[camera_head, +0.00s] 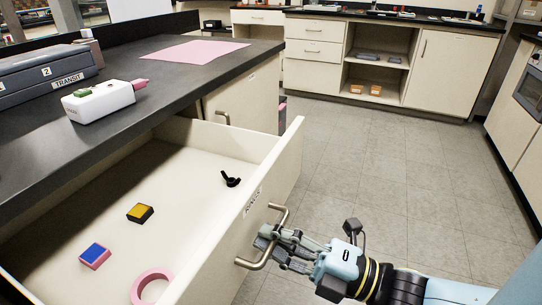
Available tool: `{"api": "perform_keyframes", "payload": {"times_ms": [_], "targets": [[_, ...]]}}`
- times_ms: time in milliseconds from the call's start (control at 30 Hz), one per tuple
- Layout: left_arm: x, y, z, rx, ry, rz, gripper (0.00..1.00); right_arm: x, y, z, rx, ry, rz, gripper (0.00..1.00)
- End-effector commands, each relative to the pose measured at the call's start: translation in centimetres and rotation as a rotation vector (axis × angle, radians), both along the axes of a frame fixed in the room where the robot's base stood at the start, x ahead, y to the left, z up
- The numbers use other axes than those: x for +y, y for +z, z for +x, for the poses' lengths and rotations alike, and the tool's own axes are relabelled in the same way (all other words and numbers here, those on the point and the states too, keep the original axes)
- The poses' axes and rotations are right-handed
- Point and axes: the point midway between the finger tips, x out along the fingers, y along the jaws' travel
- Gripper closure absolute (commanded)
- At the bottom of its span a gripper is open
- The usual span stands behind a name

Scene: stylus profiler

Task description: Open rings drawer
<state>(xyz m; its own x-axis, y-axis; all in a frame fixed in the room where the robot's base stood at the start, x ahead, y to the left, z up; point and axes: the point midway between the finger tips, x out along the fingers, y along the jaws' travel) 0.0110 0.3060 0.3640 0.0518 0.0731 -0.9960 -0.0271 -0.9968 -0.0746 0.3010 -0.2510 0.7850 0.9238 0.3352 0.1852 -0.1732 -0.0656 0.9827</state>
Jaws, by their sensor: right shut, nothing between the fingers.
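The drawer (222,265) stands pulled well out from under the dark counter, its inside open to view. A small label (252,201) is on its front; its text is hard to read. The bar handle (281,216) is on the front panel. My right gripper (267,240) is at the handle, its fingertips overlapping the middle of the bar. Its fingers are shut with nothing between them; whether they touch the bar I cannot tell. Inside the drawer lie a pink ring (152,287), a blue-topped block (95,255), a yellow-topped block (140,212) and a black part (231,180). My left gripper is out of view.
On the counter (150,65) are a white device (98,101), a grey case (45,75) marked TRANSIT and a pink sheet (195,51). A closed cabinet (245,95) is behind the drawer. The tiled floor (390,180) to the right is clear.

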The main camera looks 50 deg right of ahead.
Motion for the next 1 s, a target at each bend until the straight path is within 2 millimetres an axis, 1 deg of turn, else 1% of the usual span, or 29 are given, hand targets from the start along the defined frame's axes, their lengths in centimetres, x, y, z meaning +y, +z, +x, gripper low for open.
{"api": "perform_keyframes", "payload": {"times_ms": [67,300,567,667,767,1000], "targets": [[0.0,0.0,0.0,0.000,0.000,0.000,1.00,0.0,-0.2,-0.1,0.004,0.000,-0.003,0.99],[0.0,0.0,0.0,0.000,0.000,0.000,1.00,0.0,-0.1,0.0,0.003,0.000,-0.001,0.67],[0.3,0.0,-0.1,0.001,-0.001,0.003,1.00,0.0,-0.1,0.0,0.002,0.000,-0.001,0.67],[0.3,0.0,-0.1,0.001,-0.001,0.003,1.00,-0.2,-0.2,-0.6,0.004,0.000,-0.001,0.67],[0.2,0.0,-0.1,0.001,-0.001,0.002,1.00,-0.7,-0.6,-2.1,0.007,0.001,-0.003,0.67],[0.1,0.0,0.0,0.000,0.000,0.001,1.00,-2.5,-1.6,-7.1,0.007,0.000,-0.002,0.67]]}}
